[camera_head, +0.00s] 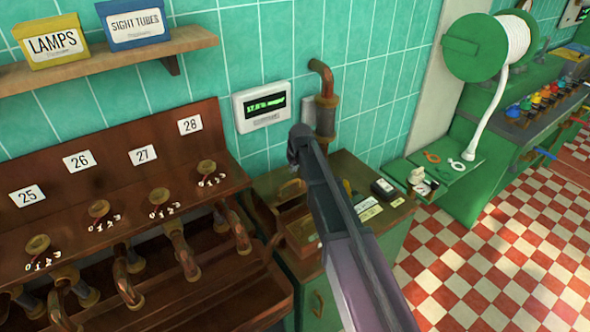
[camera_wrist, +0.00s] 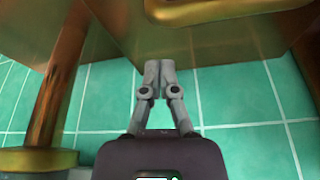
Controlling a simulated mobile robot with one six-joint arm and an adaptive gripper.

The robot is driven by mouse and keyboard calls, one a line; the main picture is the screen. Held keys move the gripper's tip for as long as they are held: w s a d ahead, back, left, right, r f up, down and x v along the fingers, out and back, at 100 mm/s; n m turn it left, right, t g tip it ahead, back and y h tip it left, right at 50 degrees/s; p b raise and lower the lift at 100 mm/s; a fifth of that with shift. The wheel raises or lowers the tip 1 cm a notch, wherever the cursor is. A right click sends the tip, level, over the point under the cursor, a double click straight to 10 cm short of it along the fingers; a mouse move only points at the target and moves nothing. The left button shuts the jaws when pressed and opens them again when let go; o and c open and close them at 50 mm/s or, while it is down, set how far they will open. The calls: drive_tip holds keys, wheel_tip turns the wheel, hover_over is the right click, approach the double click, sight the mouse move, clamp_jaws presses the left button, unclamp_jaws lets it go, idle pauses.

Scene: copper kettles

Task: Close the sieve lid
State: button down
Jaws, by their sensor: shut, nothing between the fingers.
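My gripper (camera_wrist: 159,66) is shut and empty in the wrist view, its two grey fingertips together. A brown-gold metal panel (camera_wrist: 225,40), perhaps the sieve lid, fills the top of that view, with a rounded bar (camera_wrist: 185,10) on it. The fingertips are at its near edge; I cannot tell whether they touch it. In the head view my gripper (camera_head: 297,157) is above a copper-brown box (camera_head: 292,196) on the green cabinet (camera_head: 300,265). My arm hides part of this box, and the lid's angle is unclear.
A copper pipe (camera_head: 326,110) stands on the wall behind, and also shows close at left in the wrist view (camera_wrist: 50,105). A small display (camera_head: 263,107) hangs left of it. The wooden rack (camera_head: 100,215) with valves is at left. Tiled floor (camera_head: 490,255) is open at right.

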sight(297, 177)
drive_tip(key=shift+b+x, duration=0.6)
drive_tip(key=shift+x, duration=0.35)
drive_tip(key=shift+s+f, duration=0.1)
drive_tip(key=shift+s, duration=0.15)
drive_tip(key=shift+s+d, duration=0.4)
drive_tip(key=shift+s, duration=0.4)
drive_tip(key=shift+s+d, duration=0.35)
drive_tip(key=shift+s, duration=0.45)
